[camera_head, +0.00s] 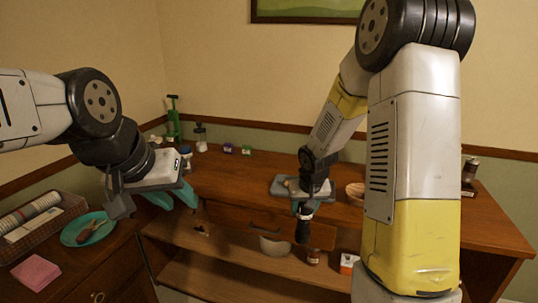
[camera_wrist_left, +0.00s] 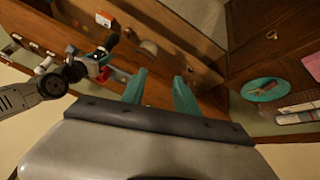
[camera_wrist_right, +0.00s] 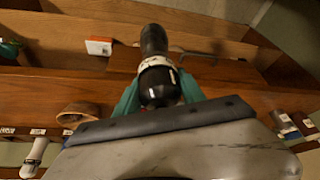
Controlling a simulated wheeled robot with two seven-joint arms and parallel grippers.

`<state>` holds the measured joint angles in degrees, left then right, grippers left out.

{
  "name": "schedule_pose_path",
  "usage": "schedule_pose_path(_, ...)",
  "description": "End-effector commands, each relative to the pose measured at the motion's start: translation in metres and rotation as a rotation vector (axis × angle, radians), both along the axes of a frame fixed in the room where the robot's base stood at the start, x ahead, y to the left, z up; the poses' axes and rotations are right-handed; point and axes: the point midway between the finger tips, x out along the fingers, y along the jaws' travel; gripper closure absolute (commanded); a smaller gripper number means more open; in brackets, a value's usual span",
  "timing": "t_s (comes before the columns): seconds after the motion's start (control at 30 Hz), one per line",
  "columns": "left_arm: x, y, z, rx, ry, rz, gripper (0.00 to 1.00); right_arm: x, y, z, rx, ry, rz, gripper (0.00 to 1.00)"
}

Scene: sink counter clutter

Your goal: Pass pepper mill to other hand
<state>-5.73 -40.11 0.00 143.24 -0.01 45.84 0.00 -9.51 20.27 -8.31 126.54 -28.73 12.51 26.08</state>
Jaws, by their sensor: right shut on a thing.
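The pepper mill (camera_wrist_right: 155,75) is dark with a pale band, and stands out between the teal fingers of my right gripper (camera_wrist_right: 160,95) in the right wrist view. In the head view the mill (camera_head: 303,229) hangs below my right gripper (camera_head: 306,205), in front of the counter's front edge. My right gripper is shut on it. My left gripper (camera_head: 172,196) is at the left in the head view, well apart from the mill. In the left wrist view its two teal fingers (camera_wrist_left: 160,90) are spread with nothing between them. The mill's gripped part is partly hidden by the fingers.
A grey tray (camera_head: 283,187) and a wooden bowl (camera_head: 355,190) are on the counter near my right arm. A teal plate (camera_head: 75,236), a basket (camera_head: 35,240) and pink napkins (camera_head: 35,272) are at the left. A pot (camera_head: 273,246) is on the lower shelf.

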Motion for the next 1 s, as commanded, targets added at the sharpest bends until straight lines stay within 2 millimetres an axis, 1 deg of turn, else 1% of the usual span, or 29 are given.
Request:
schedule_pose_path(0.07,0.000,0.000,0.000,0.000,0.000,0.000,0.64,0.004,0.007,0.004,0.002,-0.002,0.037,1.00)
schedule_pose_path(0.17,0.000,0.000,0.000,0.000,0.000,0.000,0.64,0.010,0.024,0.012,0.003,-0.004,0.117,1.00)
schedule_pose_path(0.27,0.000,0.000,0.000,0.000,0.000,0.000,0.64,0.018,0.045,0.021,0.004,-0.004,0.223,1.00)
schedule_pose_path(0.4,0.000,0.000,0.000,0.000,0.000,0.000,0.64,0.029,0.079,0.035,0.005,-0.003,0.391,1.00)
schedule_pose_path(0.5,0.000,0.000,0.000,0.000,0.000,0.000,0.64,0.036,0.100,0.044,0.004,-0.003,0.494,1.00)
schedule_pose_path(0.6,0.000,0.000,0.000,0.000,0.000,0.000,0.64,0.041,0.116,0.050,0.004,-0.002,0.574,1.00)
schedule_pose_path(0.67,0.000,0.000,0.000,0.000,0.000,0.000,0.64,0.043,0.122,0.053,0.002,-0.002,0.606,1.00)
schedule_pose_path(0.77,0.000,-0.001,-0.001,-0.006,0.006,0.002,0.46,0.044,0.128,0.055,0.002,0.000,0.640,1.00)
schedule_pose_path(0.8,0.001,-0.003,-0.003,-0.017,0.017,0.006,0.38,0.045,0.129,0.056,0.003,-0.001,0.647,1.00)
schedule_pose_path(0.83,0.001,-0.005,-0.005,-0.031,0.029,0.012,0.36,0.045,0.130,0.056,0.002,-0.001,0.650,1.00)
schedule_pose_path(0.87,0.001,-0.008,-0.007,-0.047,0.046,0.018,0.36,0.045,0.130,0.057,0.002,-0.001,0.652,1.00)
schedule_pose_path(0.97,0.004,-0.024,-0.020,-0.145,0.136,0.059,0.36,0.045,0.130,0.057,0.001,-0.001,0.653,1.00)
schedule_pose_path(1.0,0.005,-0.033,-0.026,-0.200,0.185,0.083,0.36,0.045,0.130,0.057,0.001,-0.001,0.653,1.00)
